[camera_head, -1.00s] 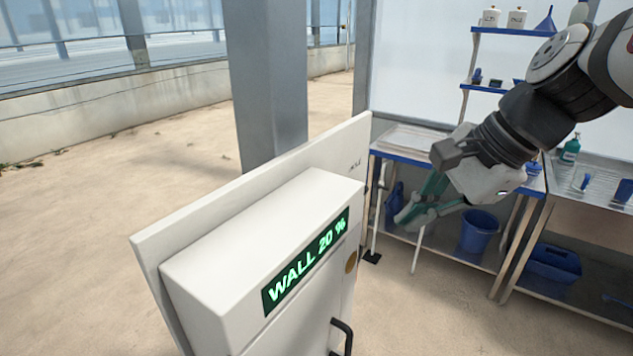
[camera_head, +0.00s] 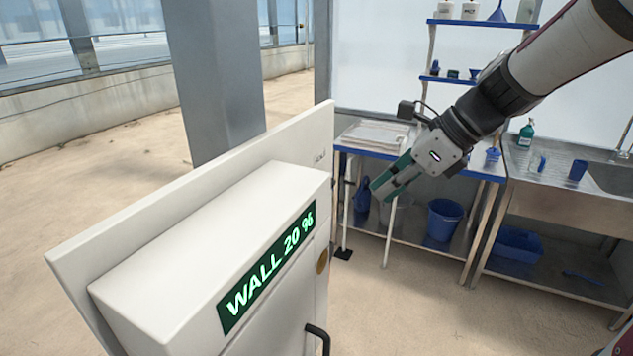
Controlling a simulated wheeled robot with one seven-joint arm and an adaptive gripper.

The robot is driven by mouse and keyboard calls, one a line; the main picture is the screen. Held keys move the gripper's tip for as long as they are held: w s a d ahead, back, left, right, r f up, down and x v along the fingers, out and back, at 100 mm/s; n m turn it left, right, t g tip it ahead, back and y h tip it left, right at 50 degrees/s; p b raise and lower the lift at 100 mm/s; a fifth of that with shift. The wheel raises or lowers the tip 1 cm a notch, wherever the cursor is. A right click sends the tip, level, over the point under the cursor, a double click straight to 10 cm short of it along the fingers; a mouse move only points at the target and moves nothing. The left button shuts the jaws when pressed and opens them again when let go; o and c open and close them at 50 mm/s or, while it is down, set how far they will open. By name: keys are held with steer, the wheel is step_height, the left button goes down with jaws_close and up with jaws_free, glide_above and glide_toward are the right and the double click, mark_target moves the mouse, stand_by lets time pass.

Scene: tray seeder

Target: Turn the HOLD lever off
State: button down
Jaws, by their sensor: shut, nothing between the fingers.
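A white cabinet (camera_head: 215,215) stands in the foreground with a green display (camera_head: 268,266) reading "WALL 20 %". A black handle (camera_head: 319,337) shows low on its front, cut by the picture's bottom edge. I cannot make out a lever marked HOLD. My gripper (camera_head: 378,192) is shut and empty, with green-grey fingers pointing down and left. It hangs in the air to the right of the cabinet, apart from it, in front of the blue-edged bench.
A blue-edged bench (camera_head: 487,173) stands behind my gripper, with a pale tray (camera_head: 375,136) on top and a blue bucket (camera_head: 444,219) below. A steel sink table (camera_head: 560,195) is at right. A grey post (camera_head: 215,80) rises behind the cabinet. Sandy floor is open at left.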

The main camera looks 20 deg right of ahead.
steer(key=b+x, duration=0.1)
steer(key=x, duration=0.8)
steer(key=shift+w+a+r+p, duration=0.35)
steer(key=shift+w+a+r, duration=0.1)
steer(key=shift+r, duration=0.3)
steer(key=shift+w+a+r+p, duration=0.35)
steer(key=shift+w+a+r, duration=0.1)
steer(key=shift+r, duration=0.25)
